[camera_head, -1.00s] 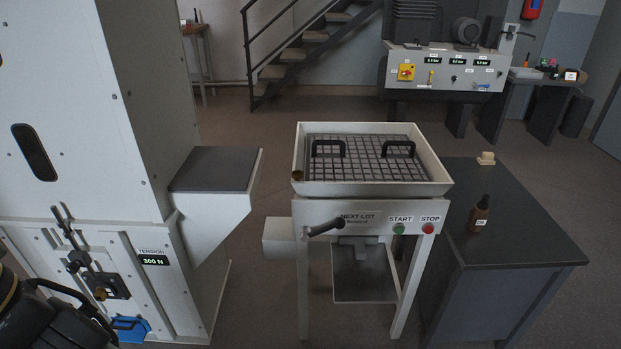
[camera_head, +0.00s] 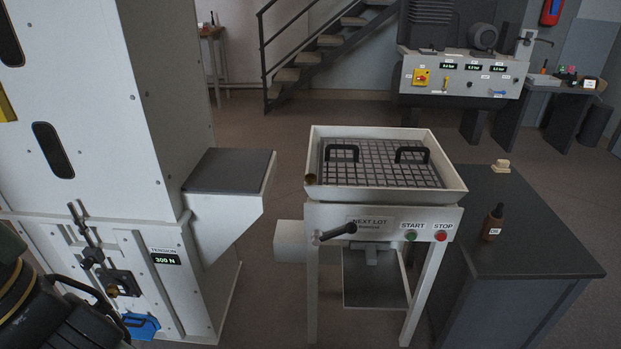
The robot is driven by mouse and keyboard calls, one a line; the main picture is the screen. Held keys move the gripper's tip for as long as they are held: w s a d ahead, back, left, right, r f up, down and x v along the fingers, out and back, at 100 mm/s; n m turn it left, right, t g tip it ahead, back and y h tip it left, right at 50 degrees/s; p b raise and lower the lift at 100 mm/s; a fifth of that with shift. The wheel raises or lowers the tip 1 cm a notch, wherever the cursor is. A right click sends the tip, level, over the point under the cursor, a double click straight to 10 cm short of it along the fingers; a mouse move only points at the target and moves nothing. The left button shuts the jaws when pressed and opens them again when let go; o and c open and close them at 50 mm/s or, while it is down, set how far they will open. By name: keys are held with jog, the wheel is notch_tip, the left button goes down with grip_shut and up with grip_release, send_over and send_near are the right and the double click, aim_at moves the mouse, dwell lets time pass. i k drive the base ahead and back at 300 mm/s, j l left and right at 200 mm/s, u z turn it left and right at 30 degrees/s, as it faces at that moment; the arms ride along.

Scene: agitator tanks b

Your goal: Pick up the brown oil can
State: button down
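The brown oil can (camera_head: 493,222) is a small dark brown bottle with a narrow dark top and a white label that appears to read OIL. It stands upright on the dark top of the grey bench (camera_head: 545,262) at the right. My gripper (camera_head: 95,318) shows as dark parts at the lower left corner, far to the left of the can and apart from it. Its fingertips cannot be made out, so I cannot tell whether it is open or shut.
A white sieve stand (camera_head: 385,212) with a grid, two black handles and a jutting lever stands left of the bench. A white machine (camera_head: 165,120) with a dark-topped shelf (camera_head: 228,170) fills the left. A small beige object (camera_head: 501,166) sits at the bench's back.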

aim_at(492, 224)
jog(key=l, duration=1.3)
jog(key=i, duration=0.55)
